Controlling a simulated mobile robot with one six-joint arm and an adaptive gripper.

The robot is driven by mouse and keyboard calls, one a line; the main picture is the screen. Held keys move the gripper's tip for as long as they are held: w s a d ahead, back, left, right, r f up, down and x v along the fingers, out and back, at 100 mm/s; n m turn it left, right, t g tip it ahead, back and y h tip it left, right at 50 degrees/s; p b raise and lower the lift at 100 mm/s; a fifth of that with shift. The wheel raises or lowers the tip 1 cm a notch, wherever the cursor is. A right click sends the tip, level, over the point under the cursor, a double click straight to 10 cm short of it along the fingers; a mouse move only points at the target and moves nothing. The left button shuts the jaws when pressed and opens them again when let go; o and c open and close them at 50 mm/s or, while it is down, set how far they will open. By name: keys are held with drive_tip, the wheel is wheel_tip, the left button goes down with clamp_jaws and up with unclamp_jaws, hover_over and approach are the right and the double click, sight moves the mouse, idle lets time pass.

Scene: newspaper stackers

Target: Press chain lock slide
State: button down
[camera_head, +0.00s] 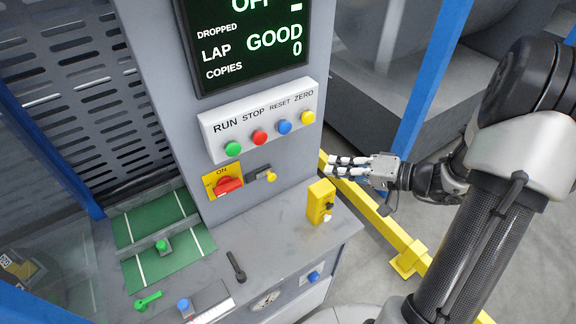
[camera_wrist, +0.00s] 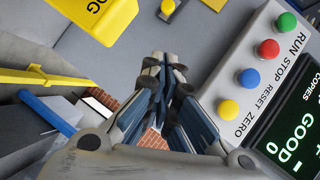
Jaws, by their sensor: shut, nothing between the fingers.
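A small slide with a yellow knob (camera_head: 270,176) and a dark bracket sits on the grey machine front, right of the red ON switch (camera_head: 228,186); it looks like the chain lock slide, though no label on it is readable. Its yellow knob shows at the top edge of the wrist view (camera_wrist: 168,7). My gripper (camera_head: 332,166) is shut and empty, to the right of the slide and apart from it. In the wrist view the closed fingers (camera_wrist: 165,68) point toward the grey panel.
A button box (camera_head: 258,122) with RUN, STOP, RESET and ZERO buttons sits above the slide. A yellow rail (camera_head: 375,215) and blue post (camera_head: 432,75) are at the right. Green plates (camera_head: 160,235) lie left.

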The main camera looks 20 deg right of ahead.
sight(262, 173)
drive_tip(key=shift+a, duration=0.1)
drive_tip(key=s+a+f+b+x, duration=0.1)
drive_tip(key=s+x, duration=0.1)
drive_tip(key=x, duration=1)
drive_tip(key=shift+w+a+f, duration=0.15)
drive_tip(key=shift+w+a, duration=0.05)
drive_tip(key=shift+a, duration=0.4)
drive_tip(key=a+b, duration=0.1)
drive_tip(key=a, duration=0.1)
drive_tip(key=s+a+b, duration=0.1)
drive_tip(key=a+b, duration=0.1)
drive_tip(key=shift+s+b, duration=0.2)
drive_tip(key=shift+b, duration=0.1)
drive_tip(key=shift+d, duration=0.1)
drive_tip(key=shift+w, duration=0.1)
